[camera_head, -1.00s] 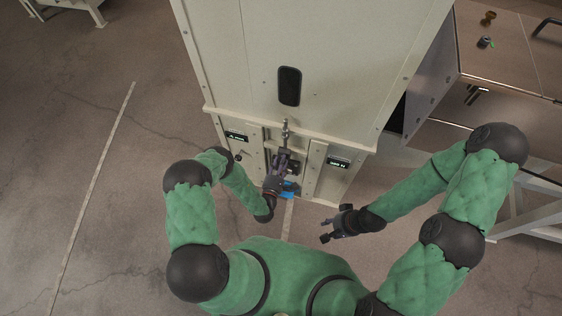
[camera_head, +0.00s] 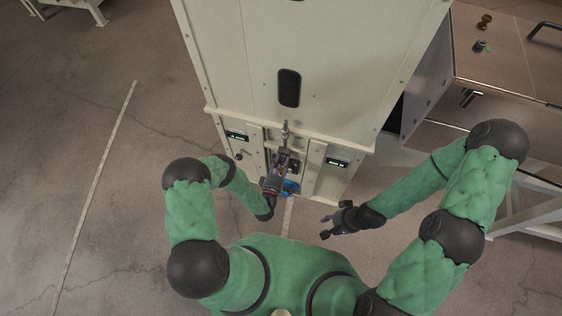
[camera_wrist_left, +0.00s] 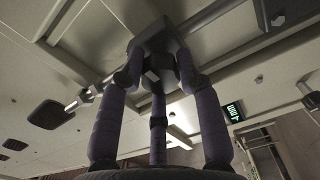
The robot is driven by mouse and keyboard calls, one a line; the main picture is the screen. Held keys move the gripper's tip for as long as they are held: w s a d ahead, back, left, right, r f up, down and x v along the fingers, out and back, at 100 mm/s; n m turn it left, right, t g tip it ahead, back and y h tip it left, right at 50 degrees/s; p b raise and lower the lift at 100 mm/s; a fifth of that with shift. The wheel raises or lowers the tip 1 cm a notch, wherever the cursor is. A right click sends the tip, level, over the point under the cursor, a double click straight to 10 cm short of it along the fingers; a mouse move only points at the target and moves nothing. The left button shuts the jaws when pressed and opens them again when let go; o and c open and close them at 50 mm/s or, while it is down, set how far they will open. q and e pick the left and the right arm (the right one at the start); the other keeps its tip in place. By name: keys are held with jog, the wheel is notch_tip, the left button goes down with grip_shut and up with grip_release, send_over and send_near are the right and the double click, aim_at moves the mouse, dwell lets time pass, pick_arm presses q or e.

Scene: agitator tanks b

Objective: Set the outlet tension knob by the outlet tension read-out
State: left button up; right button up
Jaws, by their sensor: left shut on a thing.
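The cabinet front carries two small lit read-outs, one at the left (camera_head: 236,136) and one at the right (camera_head: 338,162). Their digits are too small to read surely, and I cannot tell which is the outlet tension one. My left gripper (camera_head: 281,165) is at the panel between them. In the left wrist view its fingers (camera_wrist_left: 158,68) close around a dark block-like knob (camera_wrist_left: 155,42), partly hidden by the fingers. A lit read-out (camera_wrist_left: 233,111) also shows there, upside down. My right gripper (camera_head: 338,222) is held away from the panel, empty; its fingers look apart.
A dark knob (camera_head: 239,155) sticks out below the left read-out. A dark oval handle (camera_head: 289,87) is on the cabinet above. A metal-topped bench (camera_head: 505,60) with small parts stands at the right.

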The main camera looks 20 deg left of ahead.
pick_arm(q)
jog(key=shift+a+f+m, duration=0.1)
jog(key=shift+m, duration=1.1)
jog(key=o, duration=1.1)
jog(key=shift+o, duration=0.2)
jog(key=s, duration=1.2)
jog(key=shift+a, duration=0.2)
